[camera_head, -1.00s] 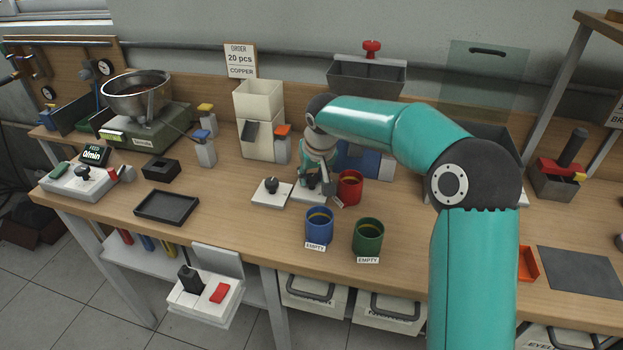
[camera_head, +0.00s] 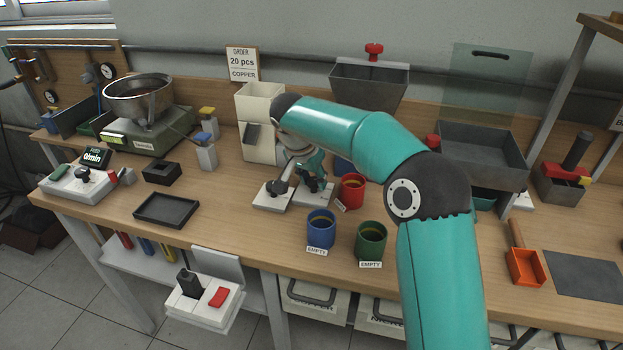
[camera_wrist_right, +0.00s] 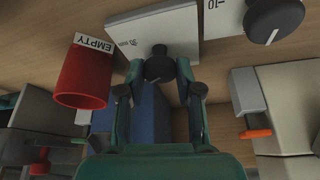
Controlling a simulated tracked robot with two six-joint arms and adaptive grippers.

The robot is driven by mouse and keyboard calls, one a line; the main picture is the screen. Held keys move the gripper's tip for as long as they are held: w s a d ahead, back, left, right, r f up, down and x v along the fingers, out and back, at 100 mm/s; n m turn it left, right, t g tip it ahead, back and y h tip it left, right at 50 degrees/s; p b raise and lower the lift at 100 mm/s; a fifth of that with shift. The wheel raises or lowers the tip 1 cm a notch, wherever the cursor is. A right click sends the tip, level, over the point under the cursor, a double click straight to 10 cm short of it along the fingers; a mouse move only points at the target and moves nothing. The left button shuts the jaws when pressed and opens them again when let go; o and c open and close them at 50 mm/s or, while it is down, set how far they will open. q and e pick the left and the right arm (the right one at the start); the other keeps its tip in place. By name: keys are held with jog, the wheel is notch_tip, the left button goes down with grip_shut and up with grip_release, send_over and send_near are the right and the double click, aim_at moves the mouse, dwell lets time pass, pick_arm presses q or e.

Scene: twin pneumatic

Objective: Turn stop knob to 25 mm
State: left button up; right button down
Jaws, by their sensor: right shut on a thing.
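The stop knob (camera_wrist_right: 158,68) is a round black knob on a white plate (camera_wrist_right: 185,30), and a "30 mm" mark shows on that plate in the wrist view. My right gripper (camera_wrist_right: 160,82) is shut on this knob, one finger on each side. In the head view the right gripper (camera_head: 313,184) stands over the right-hand white plate (camera_head: 300,204), and my wrist partly covers it. The knob's pointer and exact setting cannot be read. My left gripper is not in view.
A second plate with a black knob (camera_wrist_right: 275,18) and a "-10" mark lies close beside. A red cup (camera_head: 352,190), a blue cup (camera_head: 320,232) and a green cup (camera_head: 369,243) stand near. A cream dispenser (camera_head: 258,105) stands behind. A black tray (camera_head: 166,209) lies left.

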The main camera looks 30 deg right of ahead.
dwell(0.3)
jog(key=c, duration=0.8)
grip_release()
jog(key=shift+r, duration=0.15)
jog(key=v, duration=1.1)
jog(key=shift+a+r, duration=0.2)
jog(key=shift+r, duration=0.05)
jog(key=shift+f, duration=0.1)
